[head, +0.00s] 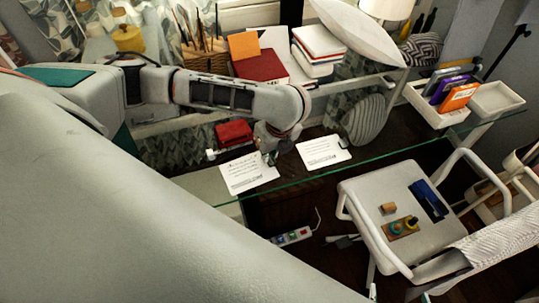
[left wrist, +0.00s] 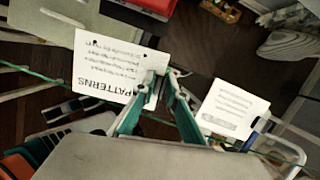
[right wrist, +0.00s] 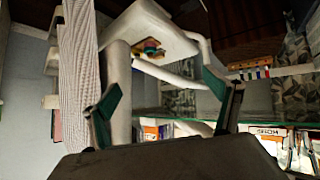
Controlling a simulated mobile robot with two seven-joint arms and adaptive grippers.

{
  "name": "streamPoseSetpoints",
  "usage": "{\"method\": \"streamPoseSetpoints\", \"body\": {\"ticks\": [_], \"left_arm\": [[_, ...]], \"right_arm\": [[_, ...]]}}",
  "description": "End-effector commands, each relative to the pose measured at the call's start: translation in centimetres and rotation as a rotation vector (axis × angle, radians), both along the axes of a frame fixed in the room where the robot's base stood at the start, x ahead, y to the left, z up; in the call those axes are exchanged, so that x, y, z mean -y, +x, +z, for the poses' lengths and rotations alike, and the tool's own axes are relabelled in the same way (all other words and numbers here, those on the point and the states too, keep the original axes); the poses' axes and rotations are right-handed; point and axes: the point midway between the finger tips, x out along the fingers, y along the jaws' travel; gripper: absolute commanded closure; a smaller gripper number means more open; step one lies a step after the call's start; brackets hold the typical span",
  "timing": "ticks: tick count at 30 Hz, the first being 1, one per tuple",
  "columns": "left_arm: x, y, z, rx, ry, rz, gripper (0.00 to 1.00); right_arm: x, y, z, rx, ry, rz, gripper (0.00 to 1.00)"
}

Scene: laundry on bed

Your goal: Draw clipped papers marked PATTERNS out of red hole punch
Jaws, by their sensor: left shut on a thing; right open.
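White papers marked PATTERNS (left wrist: 105,70) lie flat in the left wrist view, and they also show in the head view (head: 246,176). My left gripper (left wrist: 160,88) is shut on their edge, the fingers covering part of it. The gripper is small and partly hidden by its arm in the head view (head: 268,156). A red object (head: 233,132), likely the hole punch, sits behind the papers, apart from them in the head view. Part of a red thing also shows at the top of the left wrist view (left wrist: 152,6). My right gripper (right wrist: 165,92) is open and empty.
A second white printed sheet (head: 323,151) lies right of the PATTERNS papers near the glass edge. A white chair (head: 370,205) with small items on its seat stands at front right. A striped cushion (head: 365,120) is behind. A power strip (head: 292,237) lies on the floor.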

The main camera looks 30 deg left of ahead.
Motion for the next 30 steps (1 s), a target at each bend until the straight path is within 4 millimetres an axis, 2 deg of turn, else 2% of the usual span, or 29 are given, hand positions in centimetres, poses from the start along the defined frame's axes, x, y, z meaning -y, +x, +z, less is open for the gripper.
{"method": "streamPoseSetpoints", "body": {"ticks": [24, 30], "left_arm": [[-0.1, 0.1, 6.0, 0.003, 0.002, -0.001, 1.00], [0.0, 0.0, 6.7, 0.000, 0.001, -0.001, 1.00]], "right_arm": [[-0.4, 0.1, 0.1, 0.000, 0.010, -0.010, 0.12], [-0.3, 0.1, 0.1, 0.001, 0.011, -0.010, 0.12]]}}
